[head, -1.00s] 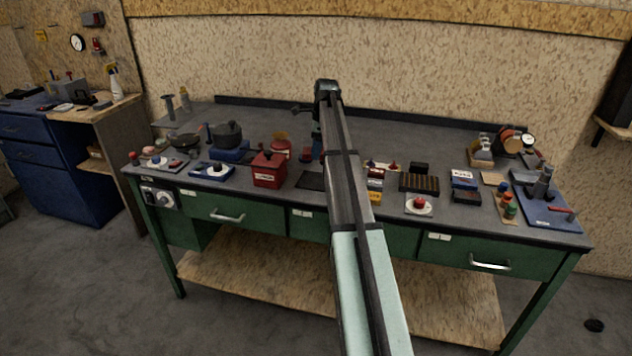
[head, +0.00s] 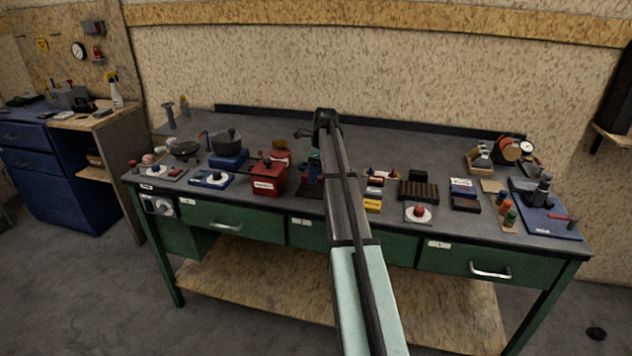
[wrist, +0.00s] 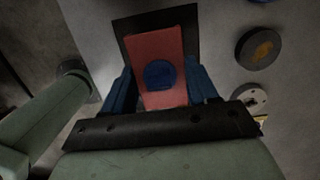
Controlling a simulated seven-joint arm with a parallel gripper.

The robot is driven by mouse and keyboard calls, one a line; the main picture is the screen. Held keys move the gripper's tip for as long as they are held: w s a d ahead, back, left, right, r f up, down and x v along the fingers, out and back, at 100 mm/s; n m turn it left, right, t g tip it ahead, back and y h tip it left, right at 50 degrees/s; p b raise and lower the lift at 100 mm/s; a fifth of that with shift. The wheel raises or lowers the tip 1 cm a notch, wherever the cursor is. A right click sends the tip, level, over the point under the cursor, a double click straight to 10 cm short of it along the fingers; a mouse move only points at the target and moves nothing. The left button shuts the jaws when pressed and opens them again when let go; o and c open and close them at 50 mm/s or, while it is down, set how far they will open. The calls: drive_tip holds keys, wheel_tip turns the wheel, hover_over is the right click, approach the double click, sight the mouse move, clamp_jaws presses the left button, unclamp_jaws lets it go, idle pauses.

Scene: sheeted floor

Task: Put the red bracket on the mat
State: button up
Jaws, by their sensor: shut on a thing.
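The red bracket (wrist: 152,45) is between the two blue fingers of my gripper (wrist: 159,70) in the wrist view. A round blue spot shows on the bracket's face. My gripper is shut on it. The dark mat (wrist: 126,24) lies behind the bracket in that view, its edges showing around the bracket's far end. In the head view the mat (head: 306,193) is near the bench's front edge, and my gripper (head: 314,169) is over or just behind it, partly hidden by my arm. I cannot tell whether the bracket touches the mat.
A red box (head: 267,180) stands close to the left of the mat. To the right are a yellow-fronted block (head: 373,205), a dark slotted tray (head: 418,191) and a red button on a white base (head: 419,213). The rear middle of the bench is clear.

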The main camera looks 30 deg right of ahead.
sight(316, 188)
drive_tip(key=shift+f, duration=1.85)
drive_tip(key=shift+f, duration=0.15)
drive_tip(key=o, duration=1.2)
drive_tip(key=r, duration=0.4)
drive_tip(key=s+d+r, duration=0.1)
drive_tip(key=r, duration=0.7)
drive_tip(key=shift+s+d+r, duration=0.1)
drive_tip(key=shift+s+d, duration=0.05)
